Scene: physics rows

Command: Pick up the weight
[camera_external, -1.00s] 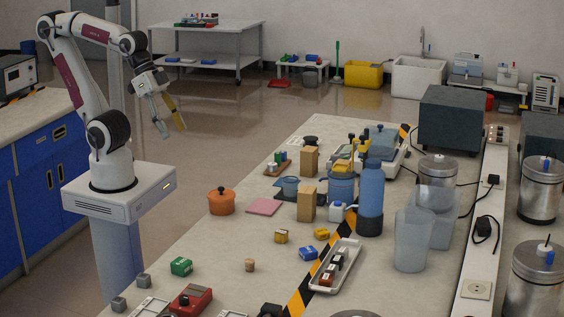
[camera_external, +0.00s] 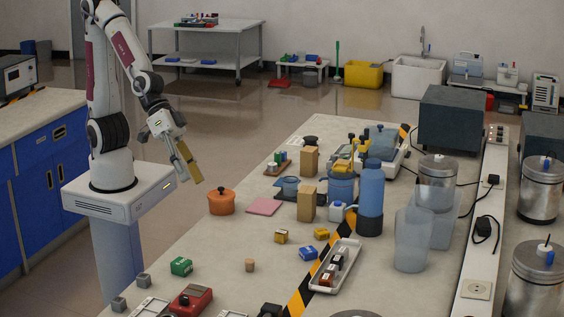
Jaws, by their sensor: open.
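My gripper (camera_external: 193,180) is open and empty, hanging in the air left of the bench's left edge and pointing down to the right. Its yellowish finger faces the camera and partly hides the other. I cannot tell for sure which thing is the weight. Small candidates on the bench are a brown cylinder (camera_external: 250,265) and two grey cubes (camera_external: 144,281) at the lower left. An orange round pot-like thing with a dark knob (camera_external: 221,202) stands on the bench just right of and below my gripper, apart from it.
Green (camera_external: 181,266), yellow (camera_external: 281,237) and blue (camera_external: 308,253) blocks lie nearer. A white tray (camera_external: 351,247) holds small items. Bare bench lies around the brown cylinder.

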